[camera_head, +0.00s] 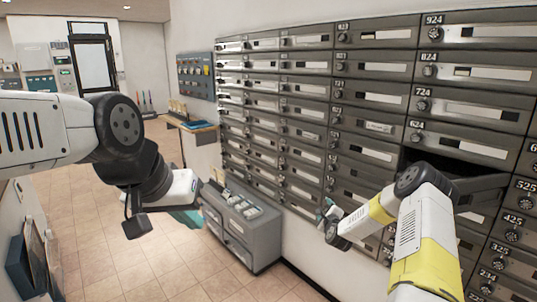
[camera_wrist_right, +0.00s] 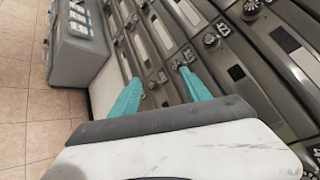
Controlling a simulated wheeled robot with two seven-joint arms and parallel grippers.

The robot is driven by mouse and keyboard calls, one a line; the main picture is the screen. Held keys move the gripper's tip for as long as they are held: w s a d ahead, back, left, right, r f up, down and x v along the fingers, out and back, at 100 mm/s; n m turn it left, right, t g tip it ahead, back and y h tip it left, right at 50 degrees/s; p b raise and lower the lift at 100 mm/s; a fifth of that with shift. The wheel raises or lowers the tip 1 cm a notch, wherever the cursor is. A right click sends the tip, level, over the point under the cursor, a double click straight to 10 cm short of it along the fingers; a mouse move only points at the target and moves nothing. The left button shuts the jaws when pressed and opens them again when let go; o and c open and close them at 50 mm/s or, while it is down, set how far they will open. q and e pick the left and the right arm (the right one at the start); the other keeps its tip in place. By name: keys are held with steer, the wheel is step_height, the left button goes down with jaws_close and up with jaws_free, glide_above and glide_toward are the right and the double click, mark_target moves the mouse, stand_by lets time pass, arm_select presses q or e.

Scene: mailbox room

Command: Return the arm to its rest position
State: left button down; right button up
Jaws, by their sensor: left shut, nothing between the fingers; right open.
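My right arm (camera_head: 425,235) comes in from the lower right, white with yellow bands, and bends towards the left in front of the mailbox wall. Its gripper (camera_head: 327,210) is small in the head view, near the lower mailbox rows. In the right wrist view the two teal fingers of this gripper (camera_wrist_right: 160,92) stand apart with nothing between them, and mailbox doors lie behind them. My left arm (camera_head: 50,135) reaches in from the left. Its gripper (camera_head: 187,217) is shut and empty over the floor, mostly hidden behind its wrist.
The mailbox wall (camera_head: 375,98) fills the right side. One compartment (camera_head: 440,162) stands open, its door (camera_head: 485,188) swung out beside my right arm. A grey cabinet (camera_head: 240,232) stands against the wall. Tiled floor (camera_head: 130,275) is clear at lower left.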

steer(key=s+a+r+n+g+y, duration=0.1)
steer(key=s+a+r+n, duration=0.15)
steer(key=r+n, duration=0.35)
steer(key=s+a+r+n+g+y, duration=0.1)
steer(key=s+a+r+n+g, duration=0.2)
steer(key=r, duration=0.6)
steer(key=s+a+r+n+g, duration=0.1)
steer(key=s+a+r+n, duration=0.2)
steer(key=s+r+n, duration=0.6)
steer(key=s+r+n+g, duration=0.2)
steer(key=s+r+n, duration=0.1)
steer(key=s, duration=1.5)
steer(key=s+a+r+n+g, duration=0.1)
steer(key=s+r+n, duration=0.3)
steer(key=s, duration=1.4)
steer(key=shift+s+g, duration=0.2)
steer(key=shift+g, duration=0.6)
steer(key=shift+r, duration=0.1)
